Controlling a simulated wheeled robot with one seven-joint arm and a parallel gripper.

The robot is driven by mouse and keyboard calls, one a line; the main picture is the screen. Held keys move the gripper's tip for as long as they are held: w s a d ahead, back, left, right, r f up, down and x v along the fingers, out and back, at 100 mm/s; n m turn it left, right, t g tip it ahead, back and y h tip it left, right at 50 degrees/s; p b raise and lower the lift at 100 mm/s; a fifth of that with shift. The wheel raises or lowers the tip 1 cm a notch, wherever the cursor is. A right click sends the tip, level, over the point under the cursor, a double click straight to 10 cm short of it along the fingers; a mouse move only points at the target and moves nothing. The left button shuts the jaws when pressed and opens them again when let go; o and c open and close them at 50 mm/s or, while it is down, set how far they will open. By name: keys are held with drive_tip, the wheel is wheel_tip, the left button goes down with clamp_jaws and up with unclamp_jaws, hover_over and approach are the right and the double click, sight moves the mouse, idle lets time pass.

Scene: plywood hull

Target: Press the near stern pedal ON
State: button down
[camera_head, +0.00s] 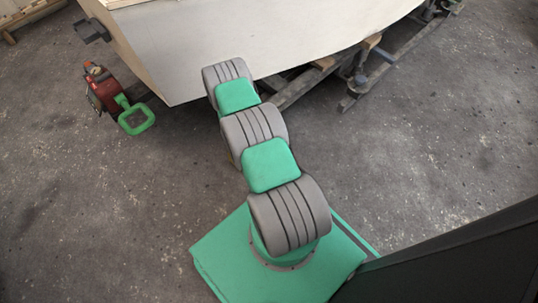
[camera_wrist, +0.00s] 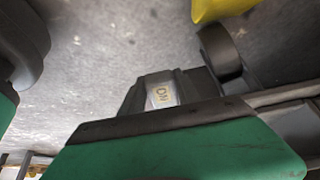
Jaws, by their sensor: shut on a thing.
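I cannot tell from this view whether the pedal is pressed. I cannot pick out the pedal in the head view. My arm reaches toward the hull (camera_head: 250,40) there, and its far end is hidden behind its own links. My gripper's jaws cannot be made out in either view.
Wooden and metal supports (camera_head: 379,70) lie under the hull at the right. A yellow part (camera_wrist: 221,9) is cut off at the wrist view's top. The concrete floor (camera_head: 425,150) has free room.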

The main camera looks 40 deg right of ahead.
drive_tip(key=shift+a+f+h+b, duration=0.1)
drive_tip(key=shift+f+h+b, duration=0.4)
drive_tip(key=shift+h+b, duration=0.45)
drive_tip(key=shift+r, duration=0.1)
drive_tip(key=c, duration=0.9)
unclamp_jaws()
drive_tip(key=p+v, duration=0.3)
drive_tip(key=v, duration=0.4)
drive_tip(key=shift+a+r, duration=0.2)
drive_tip(key=shift+r, duration=0.1)
drive_tip(key=shift+r, duration=0.1)
